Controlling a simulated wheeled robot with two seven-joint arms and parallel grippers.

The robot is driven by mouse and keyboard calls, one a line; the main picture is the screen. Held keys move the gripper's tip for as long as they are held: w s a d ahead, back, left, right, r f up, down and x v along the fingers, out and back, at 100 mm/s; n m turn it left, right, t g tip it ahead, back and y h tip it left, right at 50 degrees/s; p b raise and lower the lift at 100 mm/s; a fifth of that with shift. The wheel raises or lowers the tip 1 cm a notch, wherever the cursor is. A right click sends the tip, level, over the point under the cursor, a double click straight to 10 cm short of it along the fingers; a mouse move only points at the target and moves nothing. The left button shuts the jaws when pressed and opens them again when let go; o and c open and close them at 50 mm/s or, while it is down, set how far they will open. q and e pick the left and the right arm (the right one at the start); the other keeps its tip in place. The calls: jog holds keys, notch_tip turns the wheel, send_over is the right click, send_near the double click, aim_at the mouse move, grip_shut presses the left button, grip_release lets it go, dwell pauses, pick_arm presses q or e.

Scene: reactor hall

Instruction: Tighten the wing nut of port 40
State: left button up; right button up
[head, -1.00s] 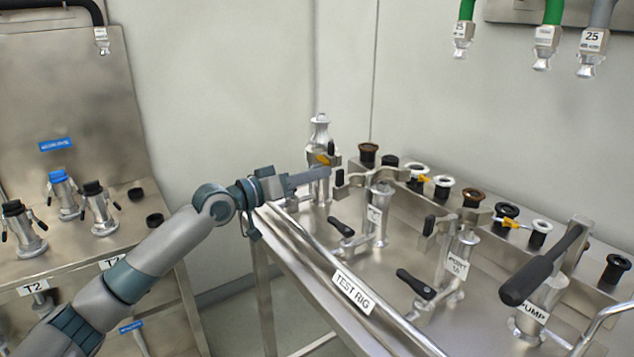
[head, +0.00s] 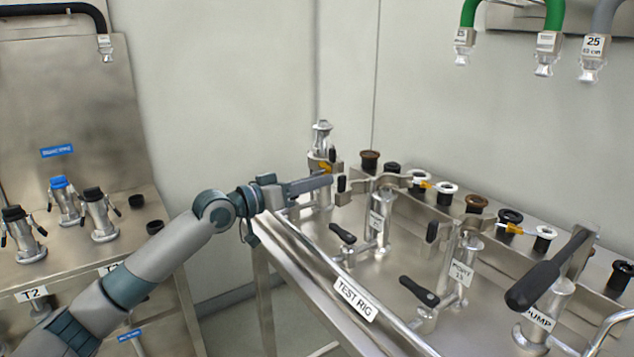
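Three upright steel ports stand on the test rig. The far left port (head: 321,198) has a metal fitting (head: 321,139) on top, with a clamp and orange part (head: 322,167) around the joint; its label is hidden. The middle port (head: 379,222) carries a label too small to read, and the right port (head: 464,262) has a label that may read 16. A black wing-nut handle (head: 341,184) stands just right of my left gripper (head: 330,182). This gripper reaches level across the far left port, close to the handle; whether it touches is unclear. Its finger gap cannot be made out. My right gripper is out of view.
The test rig table (head: 300,240) has a front rail. A pump with a long black lever (head: 545,272) stands at right. A rack (head: 490,212) holds several caps behind the ports. Hose ends (head: 546,50) hang at upper right. Another bench (head: 70,246) stands at left.

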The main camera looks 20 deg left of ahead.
pick_arm(q)
jog(key=shift+r, duration=0.1)
